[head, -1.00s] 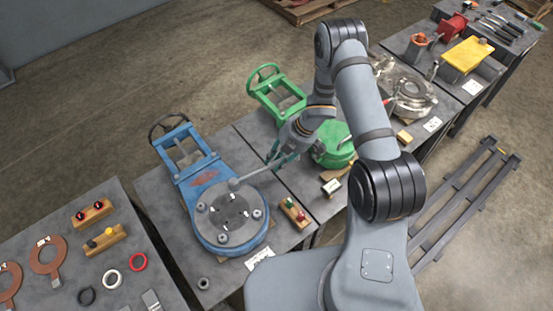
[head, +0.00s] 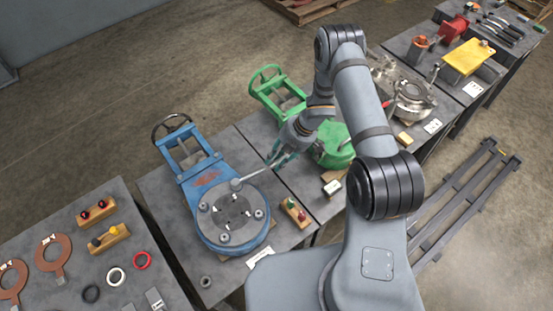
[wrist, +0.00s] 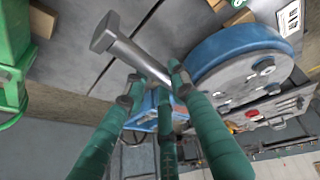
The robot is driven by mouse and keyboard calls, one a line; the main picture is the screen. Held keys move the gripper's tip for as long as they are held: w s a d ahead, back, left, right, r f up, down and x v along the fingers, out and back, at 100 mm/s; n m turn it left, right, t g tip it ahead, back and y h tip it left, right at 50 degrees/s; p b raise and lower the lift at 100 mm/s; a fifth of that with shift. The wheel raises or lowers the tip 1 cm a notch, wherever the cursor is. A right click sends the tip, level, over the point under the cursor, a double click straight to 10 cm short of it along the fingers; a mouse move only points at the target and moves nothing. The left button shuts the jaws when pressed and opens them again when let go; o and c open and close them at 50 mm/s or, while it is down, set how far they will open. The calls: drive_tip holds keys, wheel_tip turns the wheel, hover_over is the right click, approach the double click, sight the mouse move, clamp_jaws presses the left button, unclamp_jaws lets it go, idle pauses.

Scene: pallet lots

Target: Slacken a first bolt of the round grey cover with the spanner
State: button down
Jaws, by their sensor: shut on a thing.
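The round grey cover (head: 231,222) sits on the blue valve body (head: 205,242), with several bolts around its rim. My gripper (head: 275,158) is up and to the right of the cover, its teal fingers shut on the grey spanner (head: 255,173). In the wrist view the spanner (wrist: 138,58) crosses between the fingers (wrist: 150,92).
A green valve (head: 333,152) stands close behind my gripper. A handwheel (head: 171,126) rises at the blue valve's far end. Gaskets and rings lie on the left table (head: 75,215).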

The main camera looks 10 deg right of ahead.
drive_tip(key=shift+w+a+r+n+p, duration=0.1)
drive_tip(key=shift+w+a+n+p, duration=0.2)
drive_tip(key=shift+p, duration=0.25)
drive_tip(key=shift+w+a+n+p, duration=0.1)
drive_tip(key=shift+w+n+p, duration=0.1)
drive_tip(key=shift+w+p, duration=0.25)
idle(0.3)
drive_tip(key=shift+w+a+n+g, duration=0.35)
drive_tip(key=shift+w+n+g, duration=0.15)
drive_tip(key=shift+w+n, duration=0.15)
idle(0.4)
drive_tip(key=shift+w+a+n+b, duration=0.4)
drive_tip(key=shift+w+n+b, duration=0.15)
drive_tip(key=shift+w+b, duration=0.05)
drive_tip(key=shift+w+a+g, duration=0.15)
drive_tip(key=shift+g, duration=0.15)
drive_tip(key=shift+w+a+n+b, duration=0.4)
drive_tip(key=shift+n+b, duration=0.2)
drive_tip(key=shift+b, duration=0.3)
